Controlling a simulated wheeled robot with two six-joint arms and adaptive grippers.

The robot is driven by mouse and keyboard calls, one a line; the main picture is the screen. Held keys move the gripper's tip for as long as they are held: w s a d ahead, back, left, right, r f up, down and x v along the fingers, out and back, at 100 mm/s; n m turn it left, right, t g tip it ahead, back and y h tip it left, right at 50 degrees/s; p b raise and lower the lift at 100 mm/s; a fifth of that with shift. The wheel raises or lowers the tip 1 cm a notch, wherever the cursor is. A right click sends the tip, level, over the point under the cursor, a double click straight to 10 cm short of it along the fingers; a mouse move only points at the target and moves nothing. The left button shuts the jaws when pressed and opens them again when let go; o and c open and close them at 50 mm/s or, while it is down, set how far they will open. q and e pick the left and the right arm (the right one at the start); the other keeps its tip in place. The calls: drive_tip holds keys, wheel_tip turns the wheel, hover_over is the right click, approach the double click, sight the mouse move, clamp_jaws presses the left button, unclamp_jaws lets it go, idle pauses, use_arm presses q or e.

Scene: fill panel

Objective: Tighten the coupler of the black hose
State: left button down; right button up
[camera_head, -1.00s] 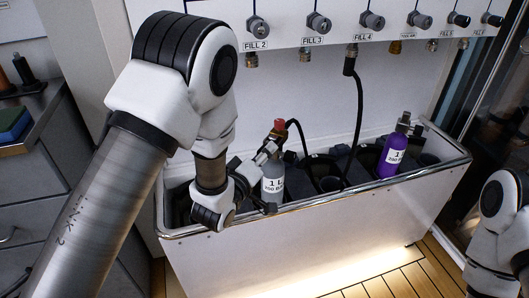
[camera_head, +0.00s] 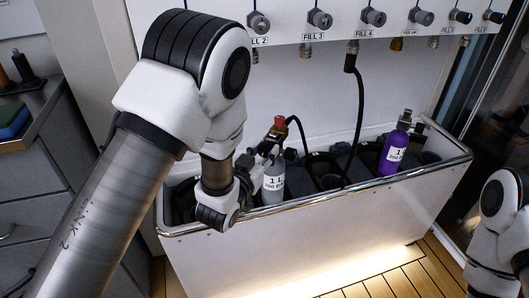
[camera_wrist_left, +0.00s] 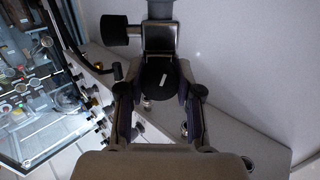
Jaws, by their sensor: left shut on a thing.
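The black hose (camera_head: 359,110) hangs from the fitting under FILL 4 into the bin. A black hose also arches at the top of the grey bottle (camera_head: 273,188) with the red cap (camera_head: 279,121). My left gripper (camera_head: 265,158) is at this bottle's neck, shut on a dark part that I take for the coupler. In the left wrist view this dark coupler (camera_wrist_left: 153,76), with a white mark, sits between the fingers of my left gripper (camera_wrist_left: 158,100). My wrist hides part of the bottle's left side. My right gripper is out of view.
A purple bottle (camera_head: 394,154) stands at the right in the white bin (camera_head: 330,225), whose metal front rim lies close to my left wrist. The fill panel (camera_head: 290,25) with several knobs runs above. A drawer cabinet (camera_head: 60,180) stands left.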

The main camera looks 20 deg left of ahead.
use_arm(q)
drive_tip(key=m+b, duration=0.1)
drive_tip(key=m, duration=0.5)
drive_tip(key=shift+f+b, duration=0.15)
drive_tip(key=shift+b, duration=0.2)
drive_tip(key=m+b, duration=0.1)
drive_tip(key=m, duration=0.3)
drive_tip(key=shift+m+t+b, duration=0.3)
drive_tip(key=shift+m+b, duration=0.25)
drive_tip(key=shift+m, duration=0.85)
drive_tip(key=shift+r, duration=0.2)
drive_tip(key=c, duration=0.7)
unclamp_jaws()
drive_tip(key=shift+c, duration=0.2)
drive_tip(key=s+a, duration=0.1)
drive_tip(key=s, duration=0.6)
drive_tip(key=shift+s, duration=0.2)
